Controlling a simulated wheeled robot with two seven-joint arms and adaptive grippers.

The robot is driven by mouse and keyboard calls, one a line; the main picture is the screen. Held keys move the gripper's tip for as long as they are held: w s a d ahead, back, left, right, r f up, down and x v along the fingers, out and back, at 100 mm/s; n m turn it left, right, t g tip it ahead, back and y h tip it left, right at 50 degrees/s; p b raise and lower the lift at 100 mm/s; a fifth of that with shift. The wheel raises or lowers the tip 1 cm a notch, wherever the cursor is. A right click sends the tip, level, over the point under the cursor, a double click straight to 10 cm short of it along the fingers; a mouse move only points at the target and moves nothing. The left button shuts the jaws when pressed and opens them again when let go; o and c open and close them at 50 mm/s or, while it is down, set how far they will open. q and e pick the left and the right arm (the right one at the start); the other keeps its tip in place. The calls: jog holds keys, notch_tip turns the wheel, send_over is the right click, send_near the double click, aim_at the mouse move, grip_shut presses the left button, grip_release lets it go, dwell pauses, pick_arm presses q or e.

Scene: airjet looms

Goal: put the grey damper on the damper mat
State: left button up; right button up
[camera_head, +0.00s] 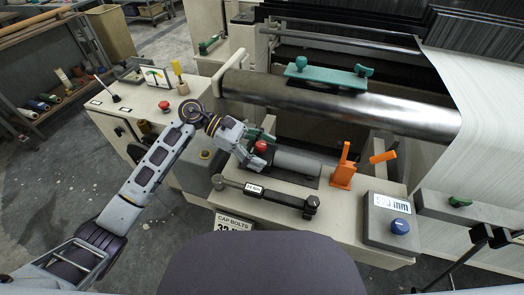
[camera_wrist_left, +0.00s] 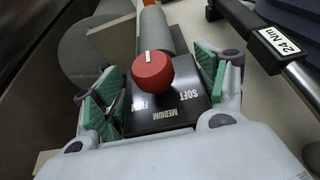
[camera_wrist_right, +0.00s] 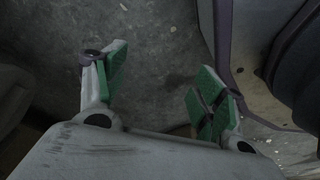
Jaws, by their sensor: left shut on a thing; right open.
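The grey damper (camera_head: 297,164) is a thick grey cylinder lying on its side on the machine's pale ledge. Its near end carries a red knob (camera_wrist_left: 152,70) on a black plate lettered FIRM, MEDIUM and SOFT. A dark flat mat (camera_head: 312,181) shows around and beneath the cylinder; whether they touch I cannot tell. My left gripper (camera_head: 257,153) is at the damper's red-knob end, its green-padded fingers (camera_wrist_left: 160,88) on either side of that end, shut on it. My right gripper (camera_wrist_right: 158,82) is open and empty above the grey floor.
A black torque wrench (camera_head: 270,193) marked 24 Nm lies in front of the damper. An orange clamp (camera_head: 344,170) and a grey gauge box (camera_head: 385,221) stand to the right. A steel roller (camera_head: 330,104) runs behind, with a teal tool (camera_head: 325,74) on it.

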pick_arm(q)
jog(key=o, duration=1.9)
jog(key=shift+o, duration=0.2)
pick_arm(e)
jog(key=shift+w+a+r, duration=0.3)
jog(key=shift+a+r, duration=0.1)
jog(key=shift+s+f, duration=0.1)
jog(key=shift+s, duration=0.1)
